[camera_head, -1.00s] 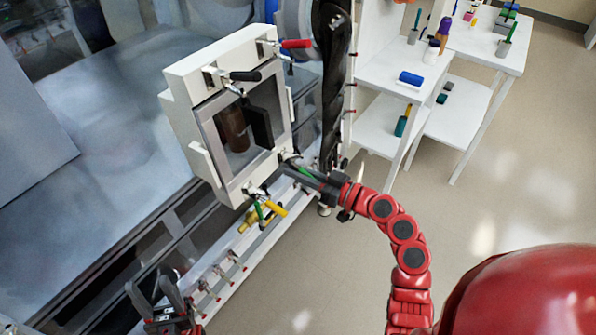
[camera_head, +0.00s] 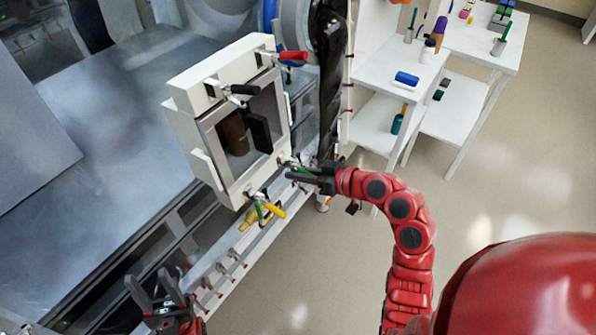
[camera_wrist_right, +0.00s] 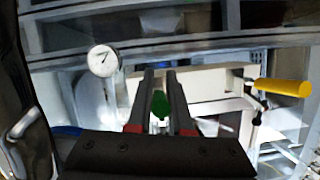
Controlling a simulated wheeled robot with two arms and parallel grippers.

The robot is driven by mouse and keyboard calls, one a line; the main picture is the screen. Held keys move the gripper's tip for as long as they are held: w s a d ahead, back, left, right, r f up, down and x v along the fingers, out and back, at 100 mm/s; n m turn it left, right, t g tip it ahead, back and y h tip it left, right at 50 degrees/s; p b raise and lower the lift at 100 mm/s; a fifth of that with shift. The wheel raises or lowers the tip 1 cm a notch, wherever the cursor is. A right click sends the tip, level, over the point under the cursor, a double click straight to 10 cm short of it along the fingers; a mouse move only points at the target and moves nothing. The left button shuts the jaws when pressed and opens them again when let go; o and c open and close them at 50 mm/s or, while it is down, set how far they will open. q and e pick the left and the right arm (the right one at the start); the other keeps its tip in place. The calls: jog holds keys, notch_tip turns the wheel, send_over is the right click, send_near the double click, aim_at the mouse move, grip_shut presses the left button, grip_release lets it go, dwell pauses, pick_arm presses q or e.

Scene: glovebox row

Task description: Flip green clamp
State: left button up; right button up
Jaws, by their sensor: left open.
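The green clamp (camera_head: 304,170) is at the lower right corner of the white-framed glovebox door (camera_head: 205,140). My right gripper (camera_head: 300,177) reaches it from the right. In the right wrist view the green handle (camera_wrist_right: 159,106) lies between the two close-set fingers of my right gripper (camera_wrist_right: 160,80), which look shut on it. The fingers hide part of the clamp. My left gripper (camera_head: 148,286) is open and empty at the lower left, away from the door.
Red (camera_head: 292,55), black (camera_head: 246,89) and yellow (camera_head: 275,210) handles sit around the door, with a small green piece beside the yellow one. A gauge (camera_wrist_right: 102,61) shows in the wrist view. White shelves (camera_head: 440,125) stand at right; the floor between is clear.

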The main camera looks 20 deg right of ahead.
jog(key=o, duration=0.5)
jog(key=shift+c, duration=0.2)
jog(key=shift+d+r, duration=0.1)
jog(key=b+v, duration=0.2)
jog(key=v, duration=1.5)
jog(key=shift+s, duration=0.25)
